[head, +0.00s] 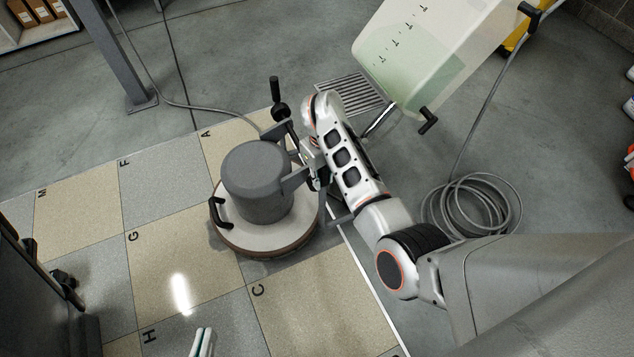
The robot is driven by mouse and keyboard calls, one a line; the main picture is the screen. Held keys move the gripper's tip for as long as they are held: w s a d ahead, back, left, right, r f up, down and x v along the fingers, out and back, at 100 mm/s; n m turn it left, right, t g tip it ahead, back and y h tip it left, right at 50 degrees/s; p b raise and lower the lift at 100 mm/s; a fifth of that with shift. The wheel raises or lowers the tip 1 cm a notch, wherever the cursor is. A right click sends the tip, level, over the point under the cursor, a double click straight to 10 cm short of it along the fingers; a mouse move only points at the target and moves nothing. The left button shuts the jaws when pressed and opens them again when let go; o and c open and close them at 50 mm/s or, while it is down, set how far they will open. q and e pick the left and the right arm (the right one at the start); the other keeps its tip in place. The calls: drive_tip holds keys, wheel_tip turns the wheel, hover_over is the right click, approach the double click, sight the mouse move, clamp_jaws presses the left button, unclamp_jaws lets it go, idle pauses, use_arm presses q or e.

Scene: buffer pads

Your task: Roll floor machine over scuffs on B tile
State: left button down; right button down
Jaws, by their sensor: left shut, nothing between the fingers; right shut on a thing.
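The floor machine (256,178) has a grey motor drum on a round cream deck with a black side handle. It stands upright on the checkered tiles, between the A tile (228,138) and the C tile (325,300), covering most of the grey tile there. No B letter shows, and scuffs under the machine are hidden. A dark smudge or shadow lies at its left edge. My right gripper (312,165) is at the machine's right side, shut on its handle, partly hidden by my wrist. My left gripper (201,343) shows only its fingertips at the bottom edge, shut and empty over the tiles.
A grey post (118,55) stands upper left. A translucent tank (420,50) and floor drain (350,93) are upper right. A coiled grey cable (472,207) lies right of my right arm. Another cable runs from the machine toward the top. Tiles left of the machine are clear.

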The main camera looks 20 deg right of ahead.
use_arm(q)
drive_tip(key=shift+d+f, duration=0.1)
use_arm(e)
drive_tip(key=shift+s+a+f, duration=0.2)
drive_tip(key=shift+s+f, duration=0.05)
drive_tip(key=shift+a, duration=0.35)
drive_tip(key=c, duration=1.8)
unclamp_jaws()
drive_tip(key=shift+a, duration=0.15)
drive_tip(key=shift+w+r, duration=0.2)
drive_tip(key=shift+r, duration=0.2)
drive_tip(key=r, duration=1)
drive_tip(key=shift+d+r, duration=0.2)
drive_tip(key=shift+r, duration=0.1)
use_arm(q)
drive_tip(key=shift+s+a+f, duration=0.1)
drive_tip(key=shift+s+a, duration=0.05)
drive_tip(key=shift+a, duration=0.1)
use_arm(e)
drive_tip(key=shift+a+r, duration=0.1)
drive_tip(key=shift+r, duration=0.35)
